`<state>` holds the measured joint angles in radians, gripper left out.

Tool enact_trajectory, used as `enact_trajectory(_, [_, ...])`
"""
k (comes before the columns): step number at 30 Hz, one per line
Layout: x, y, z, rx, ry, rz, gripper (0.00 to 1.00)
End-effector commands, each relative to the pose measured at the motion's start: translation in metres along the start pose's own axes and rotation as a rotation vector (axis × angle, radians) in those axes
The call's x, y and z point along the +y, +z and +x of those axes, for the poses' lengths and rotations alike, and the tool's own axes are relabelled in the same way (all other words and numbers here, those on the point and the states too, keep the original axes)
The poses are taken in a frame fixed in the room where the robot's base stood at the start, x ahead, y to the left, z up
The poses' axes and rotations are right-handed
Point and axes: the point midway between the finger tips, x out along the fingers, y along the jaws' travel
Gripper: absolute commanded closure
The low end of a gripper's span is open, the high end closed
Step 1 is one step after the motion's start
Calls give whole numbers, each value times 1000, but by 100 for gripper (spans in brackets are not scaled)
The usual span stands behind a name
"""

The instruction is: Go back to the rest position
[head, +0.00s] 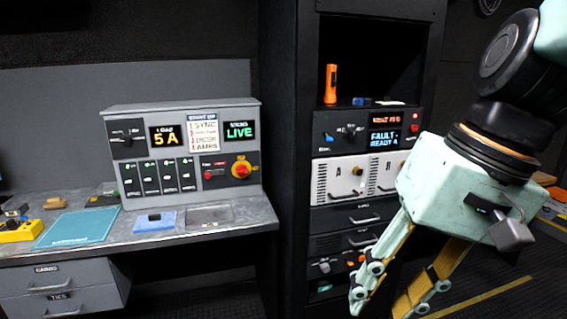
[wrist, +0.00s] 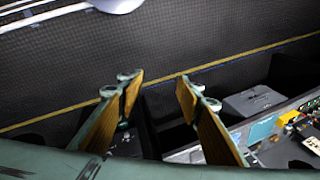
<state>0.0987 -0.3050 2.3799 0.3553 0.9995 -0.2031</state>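My gripper (head: 378,307) hangs at the right of the head view, in front of the equipment rack, with its fingers pointing down. In the wrist view my gripper (wrist: 159,88) shows two fingers with tan pads standing well apart. Nothing is between them. The fingers touch nothing that I can see. The lower right part of the rack (head: 279,150) is hidden behind the gripper and arm.
A grey desk (head: 105,245) carries a control console (head: 140,202), a teal mat (head: 78,228), a blue pad (head: 155,221) and a yellow block (head: 20,232). An orange flashlight (head: 331,84) stands on the rack shelf. A yellow line (wrist: 240,55) crosses the dark floor.

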Motion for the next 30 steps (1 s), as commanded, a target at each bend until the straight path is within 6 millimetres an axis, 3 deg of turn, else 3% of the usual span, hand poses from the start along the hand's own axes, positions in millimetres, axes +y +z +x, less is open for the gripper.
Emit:
enact_trajectory(18, [45, 55, -28, 153, 200, -93, 67])
enact_trajectory(30, [64, 70, -39, 225, 273, -127, 67])
